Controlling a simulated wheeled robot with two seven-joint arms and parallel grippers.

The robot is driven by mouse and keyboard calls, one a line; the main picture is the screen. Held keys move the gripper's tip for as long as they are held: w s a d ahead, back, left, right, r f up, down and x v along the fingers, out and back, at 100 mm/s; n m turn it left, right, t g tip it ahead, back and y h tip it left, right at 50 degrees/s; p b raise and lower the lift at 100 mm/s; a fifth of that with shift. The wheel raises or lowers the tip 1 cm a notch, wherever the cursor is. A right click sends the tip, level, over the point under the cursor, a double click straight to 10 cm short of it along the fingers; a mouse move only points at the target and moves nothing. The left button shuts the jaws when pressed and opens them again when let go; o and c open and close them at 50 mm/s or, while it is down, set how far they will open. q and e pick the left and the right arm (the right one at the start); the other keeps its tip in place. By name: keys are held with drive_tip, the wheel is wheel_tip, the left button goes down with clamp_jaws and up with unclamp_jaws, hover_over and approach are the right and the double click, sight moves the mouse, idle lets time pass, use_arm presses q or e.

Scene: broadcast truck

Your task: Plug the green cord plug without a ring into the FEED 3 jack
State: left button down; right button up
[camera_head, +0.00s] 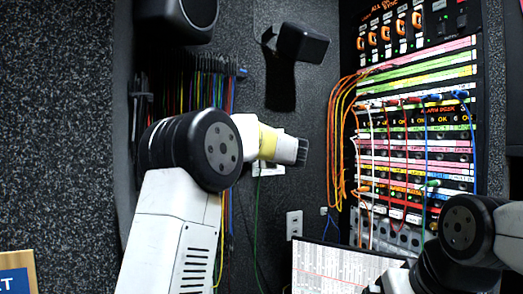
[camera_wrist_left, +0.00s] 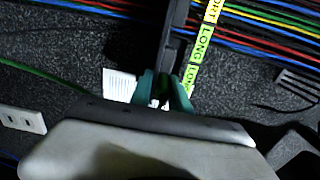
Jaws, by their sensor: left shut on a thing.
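My left gripper (camera_head: 303,151) is in front of the back wall, between the hanging cords and the patch panel (camera_head: 382,145). In the left wrist view its teal fingers (camera_wrist_left: 163,92) are shut on a small dark thing, mostly hidden between them. It seems to be the plug of a green cord (camera_wrist_left: 45,78), which comes in from the left. In the head view a green cord (camera_head: 257,225) hangs below this gripper. I cannot see whether the plug has a ring. The jack labels are too small to read, so I cannot pick out FEED 3. My right gripper is out of view.
Coloured cords (camera_head: 205,75) hang on the back wall at left. Orange cords (camera_head: 335,140) loop beside the panel, and red, white and blue cords cross its front. A sheet (camera_head: 335,268) is at the bottom. My right arm covers the panel's lower right.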

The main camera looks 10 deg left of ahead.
use_arm(q)
drive_tip(key=shift+r, duration=0.55)
drive_tip(key=c, duration=1.2)
unclamp_jaws()
drive_tip(key=shift+c, duration=0.2)
drive_tip(key=o, duration=0.6)
drive_tip(key=shift+f, duration=0.2)
drive_tip(key=shift+o, duration=0.2)
drive_tip(key=shift+f, duration=0.1)
drive_tip(key=v, duration=0.7)
drive_tip(key=shift+s+d, duration=0.2)
drive_tip(key=shift+s, duration=0.15)
